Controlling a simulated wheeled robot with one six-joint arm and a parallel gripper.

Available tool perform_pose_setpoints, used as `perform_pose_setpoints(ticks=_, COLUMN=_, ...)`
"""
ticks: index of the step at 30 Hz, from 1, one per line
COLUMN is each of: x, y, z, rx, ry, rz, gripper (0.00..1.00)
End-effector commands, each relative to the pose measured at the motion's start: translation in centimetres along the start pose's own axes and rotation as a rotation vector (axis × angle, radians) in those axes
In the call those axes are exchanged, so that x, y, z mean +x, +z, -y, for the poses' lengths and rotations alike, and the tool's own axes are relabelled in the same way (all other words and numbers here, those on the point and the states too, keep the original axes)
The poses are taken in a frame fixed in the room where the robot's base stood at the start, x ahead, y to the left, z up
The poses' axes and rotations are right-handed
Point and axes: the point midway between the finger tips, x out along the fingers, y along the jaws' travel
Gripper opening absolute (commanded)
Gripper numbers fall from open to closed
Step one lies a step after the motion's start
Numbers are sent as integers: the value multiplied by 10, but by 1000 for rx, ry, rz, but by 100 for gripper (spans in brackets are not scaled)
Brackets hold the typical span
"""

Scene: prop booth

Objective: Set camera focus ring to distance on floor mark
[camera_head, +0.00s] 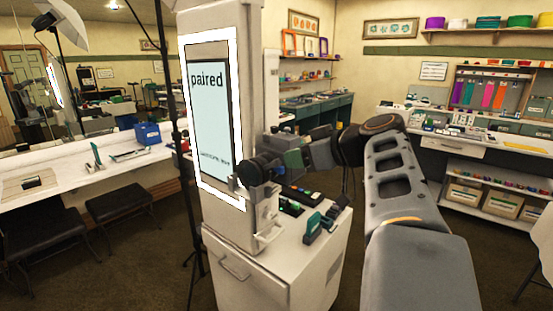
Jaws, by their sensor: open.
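A white booth kiosk (228,240) stands in the middle, with a lit screen (207,110) that reads "paired" and a smaller blurred line below. My arm reaches in from the lower right, and my gripper (243,181) is at the kiosk's front right edge, just below and beside the screen. It looks open, with nothing clearly held. A dark round part by the wrist hides some of the kiosk there. I cannot pick out the camera, its focus ring or a floor mark with certainty.
A low white cabinet (268,278) adjoins the kiosk and carries small green and black items (313,227). A long counter (80,178) with stools (120,203) is at left. A dark stand pole (178,100) rises beside the kiosk. Shelves with bins (458,196) are at right.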

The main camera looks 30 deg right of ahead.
Motion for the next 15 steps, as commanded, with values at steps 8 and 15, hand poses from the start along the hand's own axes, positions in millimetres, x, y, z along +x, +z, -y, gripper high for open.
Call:
perform_pose_setpoints(ticks=8, x=46, y=-1, z=1, rx=0, ry=-4, rz=2, gripper=43)
perform_pose_setpoints(ticks=15, x=66, y=0, z=0, rx=1, ry=0, rz=2, gripper=43)
